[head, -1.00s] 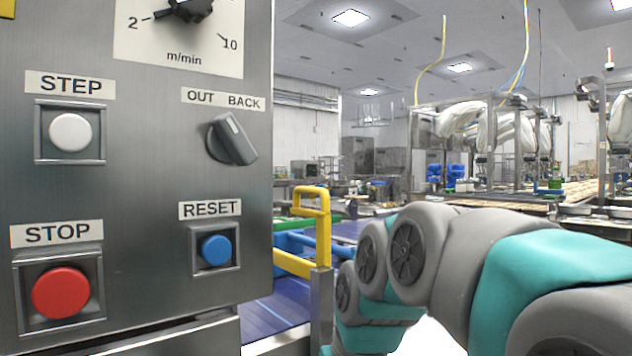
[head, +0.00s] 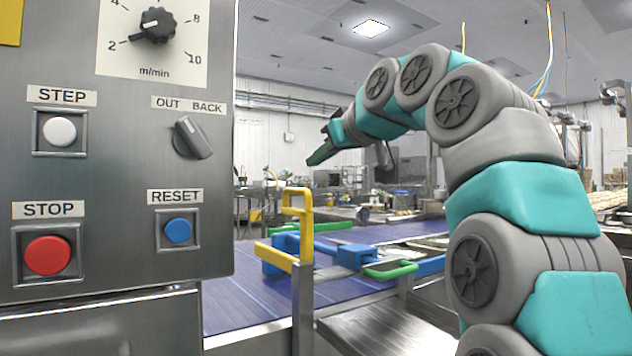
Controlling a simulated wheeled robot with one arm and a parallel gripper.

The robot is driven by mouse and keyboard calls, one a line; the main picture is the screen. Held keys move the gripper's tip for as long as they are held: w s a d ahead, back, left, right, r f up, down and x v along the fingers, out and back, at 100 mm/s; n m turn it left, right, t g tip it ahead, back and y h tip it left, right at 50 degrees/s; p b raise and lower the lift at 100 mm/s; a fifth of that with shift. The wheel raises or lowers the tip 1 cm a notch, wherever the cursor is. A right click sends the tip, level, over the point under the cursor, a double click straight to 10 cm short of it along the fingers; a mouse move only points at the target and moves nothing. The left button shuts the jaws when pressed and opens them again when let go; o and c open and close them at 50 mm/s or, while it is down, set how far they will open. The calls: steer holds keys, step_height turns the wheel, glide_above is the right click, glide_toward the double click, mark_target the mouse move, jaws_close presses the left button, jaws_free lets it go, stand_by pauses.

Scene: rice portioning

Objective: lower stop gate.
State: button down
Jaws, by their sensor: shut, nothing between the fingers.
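A yellow bar with an upright loop handle (head: 297,215), which looks like the stop gate, stands on a metal post (head: 302,300) at the near edge of the blue conveyor belt (head: 250,300). The bar slants down and away to the left of the handle, over the belt edge. My gripper (head: 316,158) is at the end of my raised, bent arm, above and beyond the yellow handle in the picture, apart from it. It is shut and empty; its fingers are small and seen from the side.
A steel control panel (head: 120,190) with STEP, STOP and RESET buttons and two knobs fills the left. A metal chute (head: 385,330) is at lower right.

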step_height(320, 180, up, 3)
glide_above(304, 210)
steer(key=a, duration=0.1)
steer(key=shift+n+t, duration=0.3)
steer(key=shift+w+f+p, duration=0.25)
steer(key=shift+f, duration=1.05)
steer(key=shift+w+f+p, duration=0.2)
steer(key=shift+f, duration=1.05)
steer(key=shift+w+d+f, duration=0.15)
steer(key=shift+f, duration=0.6)
step_height(304, 210, down, 7)
steer(key=b, duration=0.7)
steer(key=shift+f, duration=0.15)
